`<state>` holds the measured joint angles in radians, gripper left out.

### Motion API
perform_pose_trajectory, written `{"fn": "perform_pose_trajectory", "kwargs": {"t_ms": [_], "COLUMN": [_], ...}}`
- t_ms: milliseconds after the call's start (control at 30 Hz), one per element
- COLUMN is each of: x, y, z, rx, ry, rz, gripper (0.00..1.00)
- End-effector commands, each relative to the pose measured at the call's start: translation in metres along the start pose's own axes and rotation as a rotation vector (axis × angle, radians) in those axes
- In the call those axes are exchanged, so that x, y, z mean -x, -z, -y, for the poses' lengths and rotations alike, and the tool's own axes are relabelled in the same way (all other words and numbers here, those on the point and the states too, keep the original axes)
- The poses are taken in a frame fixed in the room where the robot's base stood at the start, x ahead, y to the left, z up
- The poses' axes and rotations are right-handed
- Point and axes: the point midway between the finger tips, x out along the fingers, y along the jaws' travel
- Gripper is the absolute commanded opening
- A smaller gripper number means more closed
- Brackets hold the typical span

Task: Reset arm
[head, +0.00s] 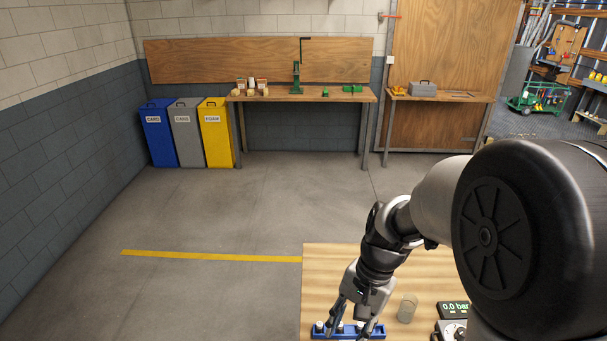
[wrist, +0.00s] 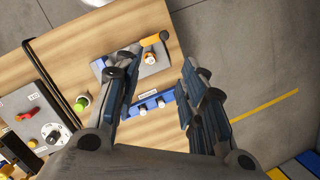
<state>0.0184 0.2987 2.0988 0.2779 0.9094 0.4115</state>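My gripper (head: 348,318) hangs at the end of my arm over the front of the wooden workbench (head: 325,265). In the wrist view my gripper (wrist: 161,62) has its two fingers apart, with nothing held between them. A blue rack (wrist: 172,96) with small white-topped pieces shows through the gap; in the head view the rack (head: 378,333) lies at the bottom edge, partly hidden by the fingers. I cannot tell the exact height of the fingers above it.
A clear glass (head: 407,309) and a device reading 0.0 bar (head: 453,309) stand right of my gripper. A grey plate with an orange handle (wrist: 151,40) and a control box (wrist: 38,120) show in the wrist view. The floor (head: 220,210) beyond the bench is clear.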

Motion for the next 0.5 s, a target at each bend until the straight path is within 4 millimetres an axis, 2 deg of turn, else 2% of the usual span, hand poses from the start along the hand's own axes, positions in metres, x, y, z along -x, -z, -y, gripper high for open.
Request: {"fn": "perform_pose_trajectory", "kwargs": {"t_ms": [100,200,300,500], "x": [0.025,0.041,0.052,0.058], "y": [-0.018,-0.035,-0.052,-0.083], "z": [-0.016,-0.031,-0.049,-0.086], "rx": [0.129,0.232,0.332,0.509], "ry": [0.020,0.023,0.021,-0.004], "rz": [-0.109,-0.195,-0.283,-0.456], "gripper": [0.38,0.38,0.38,0.38]}}
